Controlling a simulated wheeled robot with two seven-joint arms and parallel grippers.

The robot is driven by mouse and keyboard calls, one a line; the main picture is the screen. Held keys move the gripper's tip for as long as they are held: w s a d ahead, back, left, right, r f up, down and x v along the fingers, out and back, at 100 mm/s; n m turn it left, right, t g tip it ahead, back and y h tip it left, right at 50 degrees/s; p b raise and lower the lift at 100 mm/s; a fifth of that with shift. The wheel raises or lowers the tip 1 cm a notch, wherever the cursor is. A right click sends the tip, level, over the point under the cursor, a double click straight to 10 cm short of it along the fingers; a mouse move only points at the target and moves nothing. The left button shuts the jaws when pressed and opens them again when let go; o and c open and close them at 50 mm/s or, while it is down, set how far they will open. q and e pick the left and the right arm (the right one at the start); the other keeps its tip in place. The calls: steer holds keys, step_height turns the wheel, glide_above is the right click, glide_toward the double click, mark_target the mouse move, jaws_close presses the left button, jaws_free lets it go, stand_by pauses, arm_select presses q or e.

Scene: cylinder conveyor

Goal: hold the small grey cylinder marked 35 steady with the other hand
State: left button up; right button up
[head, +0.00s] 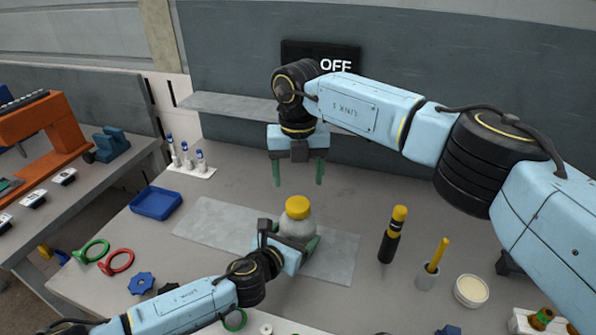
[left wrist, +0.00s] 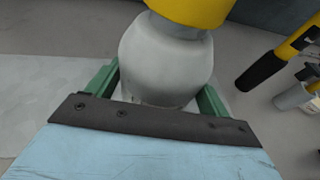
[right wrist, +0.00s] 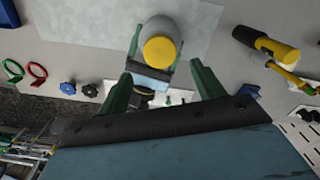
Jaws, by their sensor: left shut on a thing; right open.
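The small grey cylinder (head: 297,227) has a rounded grey body and a yellow cap (head: 297,203). It stands upright on the grey plate; no 35 mark is readable. My left gripper (head: 296,244) is shut around its body from the front, and the left wrist view shows a green finger on each side of the grey body (left wrist: 165,62). My right gripper (head: 298,184) is open and empty, pointing down above and behind the cap. In the right wrist view the yellow cap (right wrist: 160,50) shows beyond the spread fingers.
The grey plate (head: 205,225) lies mid-table. A black and yellow tool (head: 393,238), a cup with a yellow stick (head: 427,277) and a white bowl (head: 471,291) stand right. A blue tray (head: 156,203) and a vial rack (head: 190,168) are left. An OFF sign (head: 335,65) hangs behind.

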mark_target(298, 203)
arm_select(q)
steer(key=shift+f, duration=0.1)
arm_select(e)
step_height(298, 203, down, 8)
steer(key=shift+r, duration=0.15)
steer(key=shift+c, duration=0.5)
steer(key=c, duration=0.9)
steer(key=n, duration=0.5)
steer(key=shift+n, duration=0.4)
steer(key=n, duration=0.7)
steer(key=shift+r, duration=0.1)
steer(key=shift+r, duration=0.25)
steer(key=shift+r, duration=0.85)
